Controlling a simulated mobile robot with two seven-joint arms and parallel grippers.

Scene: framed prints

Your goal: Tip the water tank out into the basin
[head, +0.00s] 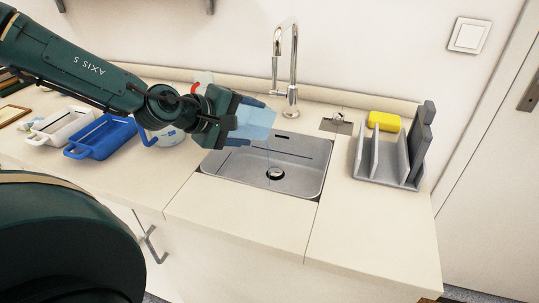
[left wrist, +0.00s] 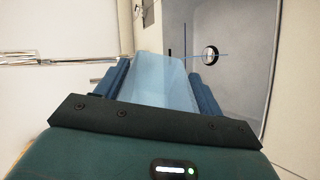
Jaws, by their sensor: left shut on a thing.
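The water tank (head: 256,121) is a translucent light-blue container, held above the left rear part of the basin. My left gripper (head: 243,118) is shut on it, with dark blue fingers along its two sides. The tank (left wrist: 163,80) also shows between the fingers in the left wrist view. It looks tilted, and a thin blue line runs down from it toward the drain. The metal basin (head: 305,182) is sunk in the counter, with a round drain (head: 275,173) in its floor. My right gripper is not in view.
A chrome faucet (head: 292,65) stands behind the basin, close to the tank. A grey rack (head: 388,158) and a yellow sponge (head: 384,121) are at the right. Blue (head: 100,139) and white (head: 59,127) trays and a white-blue mug (head: 165,136) are at the left. The front counter is clear.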

